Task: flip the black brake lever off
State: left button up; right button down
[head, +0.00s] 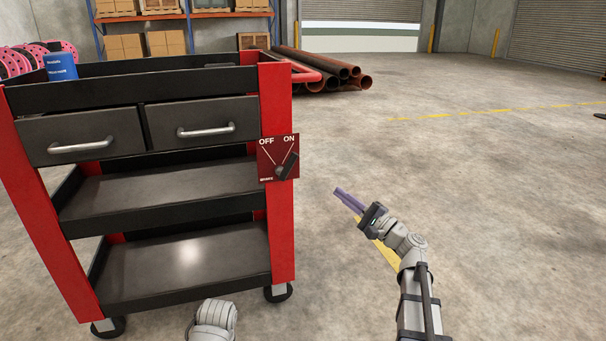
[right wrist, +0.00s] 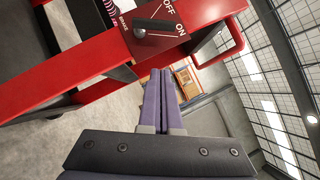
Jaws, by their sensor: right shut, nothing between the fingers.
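The black brake lever (head: 287,166) is on a dark red plate (head: 267,157) on the cart's right front post. The plate is marked OFF at left and ON at right, and the lever tilts up to the right, toward ON. The lever also shows in the right wrist view (right wrist: 155,27). My right gripper (head: 338,191) is to the right of the lever and lower in the head view, apart from it. Its purple fingers (right wrist: 154,73) are shut with nothing between them. Of my left arm only a grey link shows at the bottom; its gripper is out of view.
The red and black cart (head: 160,190) has two drawers, open shelves and wheels. A blue can (head: 61,67) stands on its top. The floor (head: 480,190) at right is clear.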

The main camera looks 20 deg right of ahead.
aim_at(287, 164)
jog(key=s+a+r+p+x, duration=0.1)
jog(key=p+x, duration=0.3)
jog(key=x, duration=0.9)
jog(key=shift+s+a+p, duration=0.35)
jog(key=shift+s+a, duration=0.05)
jog(key=shift+a, duration=0.15)
jog(key=shift+r, duration=0.1)
jog(key=shift+r+n+g+p, duration=0.2)
jog(key=shift+n+g+p, duration=0.1)
jog(key=shift+n+p, duration=0.3)
